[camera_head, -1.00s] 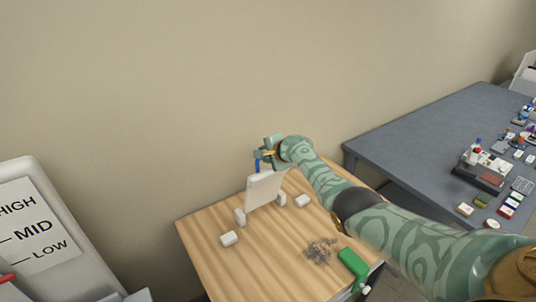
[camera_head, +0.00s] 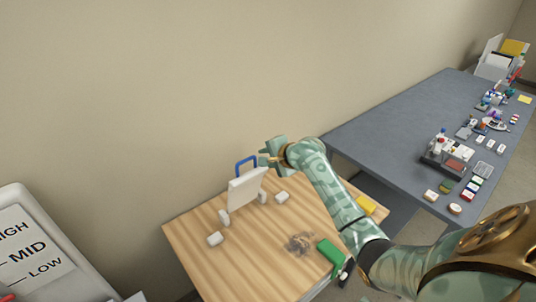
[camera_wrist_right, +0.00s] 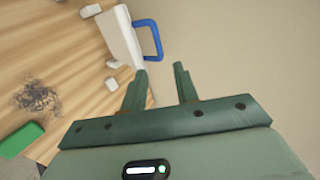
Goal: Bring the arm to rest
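My right arm comes in from the right in the head view, and its gripper (camera_head: 268,153) is just right of a white panel with a blue handle. In the right wrist view the two fingers of this gripper (camera_wrist_right: 163,82) are spread apart with nothing between them. The white panel (camera_head: 246,188) stands tilted on white feet on the wooden table. Its blue handle (camera_head: 246,163) is apart from the fingers; it also shows in the right wrist view (camera_wrist_right: 150,40). My left gripper is not in view.
The wooden table (camera_head: 215,262) also holds small white blocks (camera_head: 215,239), a dark smudge (camera_head: 299,243), a green object (camera_head: 331,251) and a yellow piece (camera_head: 366,204). A grey table (camera_head: 385,125) with many small items is at right. A HIGH-MID-LOW sign (camera_head: 30,255) stands at left.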

